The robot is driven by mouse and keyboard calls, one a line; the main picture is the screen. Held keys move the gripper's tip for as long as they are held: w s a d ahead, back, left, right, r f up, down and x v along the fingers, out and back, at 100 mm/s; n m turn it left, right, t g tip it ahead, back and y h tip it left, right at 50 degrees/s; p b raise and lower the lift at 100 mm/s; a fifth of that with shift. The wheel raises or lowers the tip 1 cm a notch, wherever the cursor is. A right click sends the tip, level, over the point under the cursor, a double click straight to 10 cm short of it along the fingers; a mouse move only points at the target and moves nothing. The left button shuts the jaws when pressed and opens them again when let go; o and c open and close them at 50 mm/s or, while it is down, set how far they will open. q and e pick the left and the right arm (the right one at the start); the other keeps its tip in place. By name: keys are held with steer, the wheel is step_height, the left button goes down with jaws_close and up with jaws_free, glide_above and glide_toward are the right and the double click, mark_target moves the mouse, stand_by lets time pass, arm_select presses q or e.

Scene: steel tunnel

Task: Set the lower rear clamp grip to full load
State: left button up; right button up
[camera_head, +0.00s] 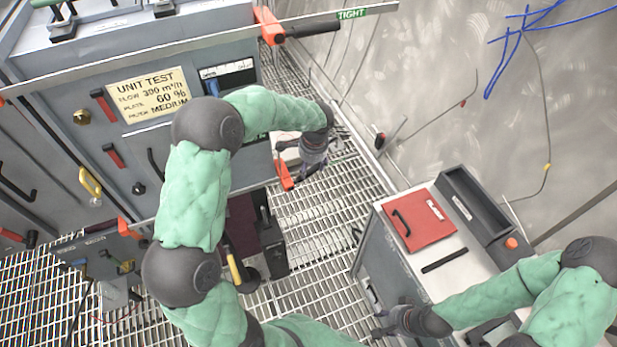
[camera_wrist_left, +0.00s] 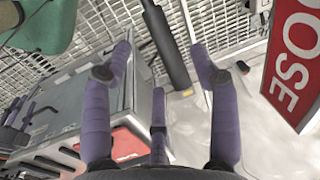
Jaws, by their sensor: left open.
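My left gripper (camera_head: 314,158) is beside the right end of the grey unit, near the orange lower clamp part (camera_head: 283,176). The gripper and forearm cover much of that clamp in the head view. In the left wrist view my left gripper (camera_wrist_left: 163,58) is open, with purple fingers spread. A long black bar (camera_wrist_left: 168,48), which looks like the clamp grip, shows between its fingertips; I cannot tell if they touch. A red plate reading "OOSE" (camera_wrist_left: 292,62) is to the right. My right gripper (camera_head: 388,322) is at the lower right, by the cart; its fingers are unclear.
The upper clamp has a black grip (camera_head: 313,28) beside a green TIGHT label (camera_head: 352,13). A yellow UNIT TEST sign (camera_head: 147,95) is on the grey unit. A cart with a red folder (camera_head: 418,220) stands right. Grated floor (camera_head: 318,262) lies between.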

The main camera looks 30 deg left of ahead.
mark_target(309, 173)
arm_select(q)
steer(key=f, duration=0.2)
steer(key=f+b, duration=0.1)
steer(key=f, duration=0.1)
steer(key=a+f+b, duration=0.1)
steer(key=f, duration=0.1)
steer(key=shift+w+f, duration=0.25)
steer(key=shift+w, duration=0.1)
jaws_close()
